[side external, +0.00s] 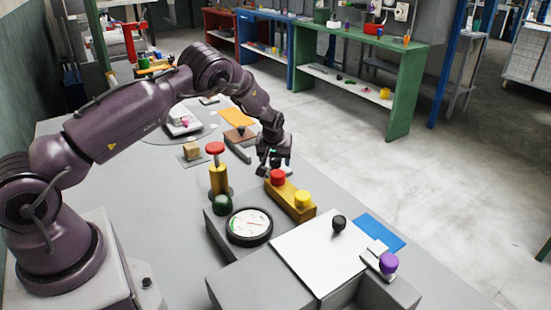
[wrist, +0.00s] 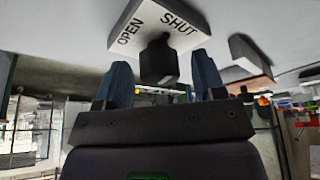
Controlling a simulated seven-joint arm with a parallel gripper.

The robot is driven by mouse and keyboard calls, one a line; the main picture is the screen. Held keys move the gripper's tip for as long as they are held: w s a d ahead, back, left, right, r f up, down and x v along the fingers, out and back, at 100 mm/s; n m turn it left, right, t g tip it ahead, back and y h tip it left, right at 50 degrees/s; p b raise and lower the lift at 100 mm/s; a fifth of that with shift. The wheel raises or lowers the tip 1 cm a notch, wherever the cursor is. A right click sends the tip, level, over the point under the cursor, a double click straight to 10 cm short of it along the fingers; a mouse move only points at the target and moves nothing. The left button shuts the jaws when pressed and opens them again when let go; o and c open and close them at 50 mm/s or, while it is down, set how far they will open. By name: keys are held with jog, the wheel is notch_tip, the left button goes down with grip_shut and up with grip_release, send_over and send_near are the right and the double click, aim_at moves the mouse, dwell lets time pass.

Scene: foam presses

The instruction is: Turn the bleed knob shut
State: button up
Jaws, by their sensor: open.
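The bleed knob (wrist: 158,62) is a dark, blocky knob on a pale plate (wrist: 178,18) marked OPEN on the left and SHUT on the right in the wrist view. My gripper (wrist: 160,66) is open. Its two dark blue fingers stand apart, one on either side of the knob in the picture. A gap shows between each finger and the knob, and I cannot tell how far the knob reaches in between them. In the side external view my gripper (side external: 273,165) hangs low over the bench, behind the yellow button box, and hides the knob.
Close in front stands a yellow box (side external: 289,198) with red and yellow buttons. A white panel with a black knob (side external: 338,223) is nearer the camera.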

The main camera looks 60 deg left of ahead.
jog(key=c, duration=0.9)
jog(key=shift+s+m+h, duration=0.1)
jog(key=shift+m+h, duration=0.2)
jog(key=shift+m, duration=0.5)
jog(key=shift+m+t, duration=0.3)
jog(key=shift+m, duration=0.4)
jog(key=o, duration=0.9)
jog(key=shift+r, duration=0.1)
